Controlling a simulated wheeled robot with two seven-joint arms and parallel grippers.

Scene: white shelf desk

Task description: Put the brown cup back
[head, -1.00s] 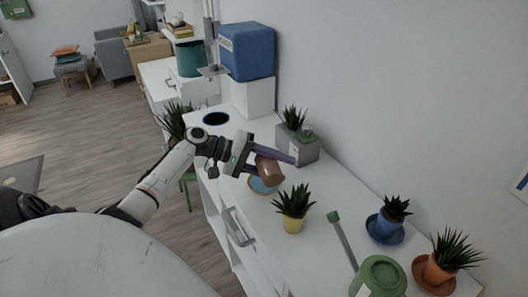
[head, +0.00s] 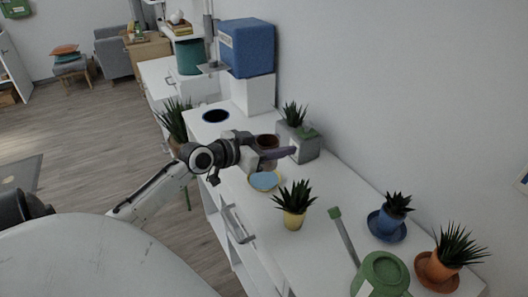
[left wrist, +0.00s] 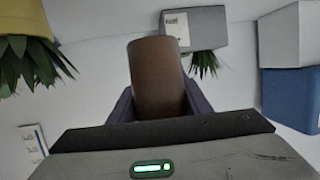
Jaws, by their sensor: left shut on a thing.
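My left gripper (head: 277,154) is shut on the brown cup (head: 267,141), above the white desk top (head: 285,263). In the left wrist view the brown cup (left wrist: 157,75) stands between the two dark fingers. In the head view the cup's upper part shows behind the gripper, and its lower part is partly hidden. A light-blue dish with a tan rim (head: 264,181) sits on the desk just below and in front of the gripper. A dark round spot with a blue rim (head: 215,116) lies on the desk farther back. My right gripper is not in view.
A grey planter (head: 303,146) stands close behind the gripper. A yellow-potted plant (head: 293,219) is nearer, with a green-ended stick (head: 344,237), green pot (head: 381,275), blue pot (head: 388,225) and orange pot (head: 437,268) to the right. A blue box (head: 247,48) stands at the back.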

